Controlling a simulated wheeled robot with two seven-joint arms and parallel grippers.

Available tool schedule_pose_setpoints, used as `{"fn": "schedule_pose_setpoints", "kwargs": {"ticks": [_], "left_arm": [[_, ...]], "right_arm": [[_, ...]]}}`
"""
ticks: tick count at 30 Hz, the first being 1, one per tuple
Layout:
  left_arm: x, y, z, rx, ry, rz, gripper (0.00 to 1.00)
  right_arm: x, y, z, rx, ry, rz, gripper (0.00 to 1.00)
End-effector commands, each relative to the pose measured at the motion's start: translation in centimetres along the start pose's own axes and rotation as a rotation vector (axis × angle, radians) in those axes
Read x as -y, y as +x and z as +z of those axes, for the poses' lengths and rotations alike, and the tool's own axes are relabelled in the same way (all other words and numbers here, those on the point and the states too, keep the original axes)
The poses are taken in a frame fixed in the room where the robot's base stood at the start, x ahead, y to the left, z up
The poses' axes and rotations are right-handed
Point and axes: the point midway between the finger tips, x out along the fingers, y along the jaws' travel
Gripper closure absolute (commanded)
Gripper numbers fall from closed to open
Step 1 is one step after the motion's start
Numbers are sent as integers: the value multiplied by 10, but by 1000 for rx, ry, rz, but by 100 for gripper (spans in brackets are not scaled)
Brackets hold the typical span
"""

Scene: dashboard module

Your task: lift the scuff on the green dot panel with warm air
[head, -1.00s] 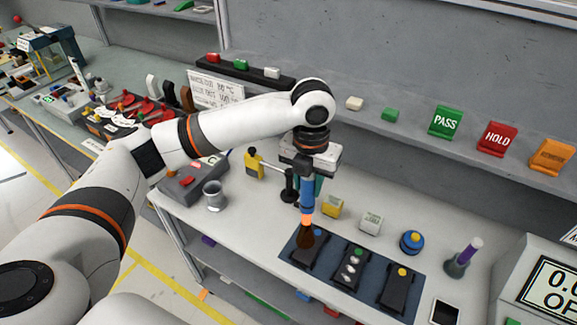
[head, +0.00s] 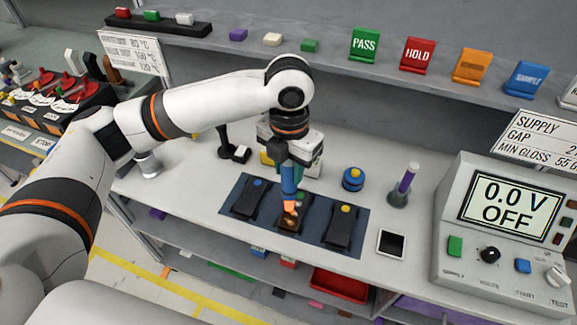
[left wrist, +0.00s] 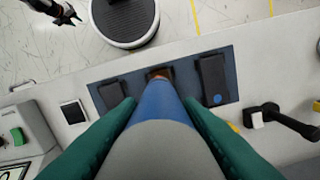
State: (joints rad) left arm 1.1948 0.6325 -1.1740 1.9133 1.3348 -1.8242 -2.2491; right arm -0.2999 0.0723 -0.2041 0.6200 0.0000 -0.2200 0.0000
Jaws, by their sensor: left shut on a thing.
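My left gripper (head: 291,160) is shut on a blue and grey warm-air tool (head: 289,182), which points down with a glowing orange tip. The tip is over the middle dark panel, the green dot panel (head: 290,222); I cannot tell the exact gap. In the left wrist view the tool (left wrist: 160,105) sits between the green fingers, with the brownish-lit panel (left wrist: 158,72) beyond. A dark gripper-like part, probably my right gripper (left wrist: 62,14), shows at the top left there, too small to read.
The blue-dot panel (head: 249,198) lies left and the yellow-dot panel (head: 340,228) right on the dark blue mat (head: 315,238). A shelf runs behind.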

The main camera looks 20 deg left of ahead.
Motion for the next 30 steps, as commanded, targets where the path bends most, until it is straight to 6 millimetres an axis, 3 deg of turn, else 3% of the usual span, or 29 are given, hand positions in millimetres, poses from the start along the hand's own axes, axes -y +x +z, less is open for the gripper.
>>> {"fn": "schedule_pose_setpoints", "kwargs": {"ticks": [3,17,30], "left_arm": [[0,6,0,-2,0,0,90],[0,5,-2,-2,-1,0,90],[4,4,-16,-2,-1,1,90]], "right_arm": [[4,9,-2,-1,-1,-5,64],[8,6,-2,-2,2,-10,64],[8,1,-2,-2,2,-10,64]]}}
